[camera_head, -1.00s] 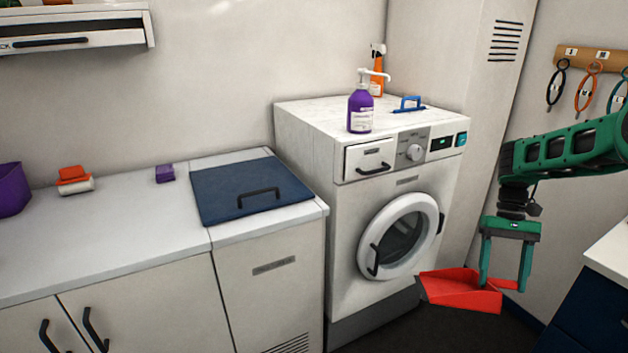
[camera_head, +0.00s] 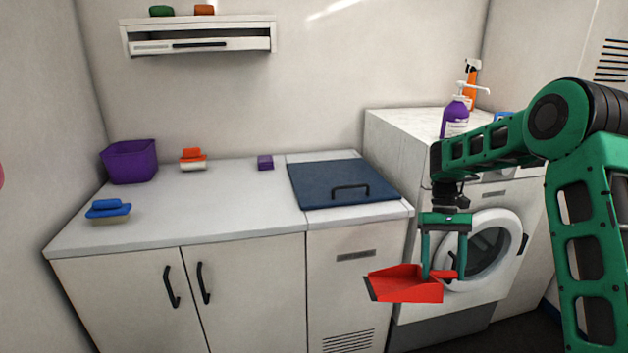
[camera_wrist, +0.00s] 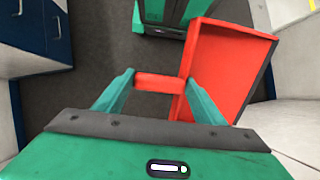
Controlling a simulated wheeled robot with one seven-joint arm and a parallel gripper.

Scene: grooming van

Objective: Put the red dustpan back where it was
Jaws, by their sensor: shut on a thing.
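The red dustpan (camera_head: 405,286) hangs in the air in front of the white counter cabinet and the washing machine. My gripper (camera_head: 443,274) is shut on its short handle and points down. In the wrist view the dustpan (camera_wrist: 228,70) extends to the right of the fingers, with its handle between the fingertips of my gripper (camera_wrist: 160,84). The dustpan is apart from the counter and below the level of its top.
The counter (camera_head: 230,210) bears a purple bin (camera_head: 130,162), a blue brush (camera_head: 108,210), an orange brush (camera_head: 193,160), a small purple block (camera_head: 265,162) and a dark blue lid (camera_head: 335,178). The washing machine (camera_head: 400,135) stands right. A wall shelf (camera_head: 198,36) hangs above the counter.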

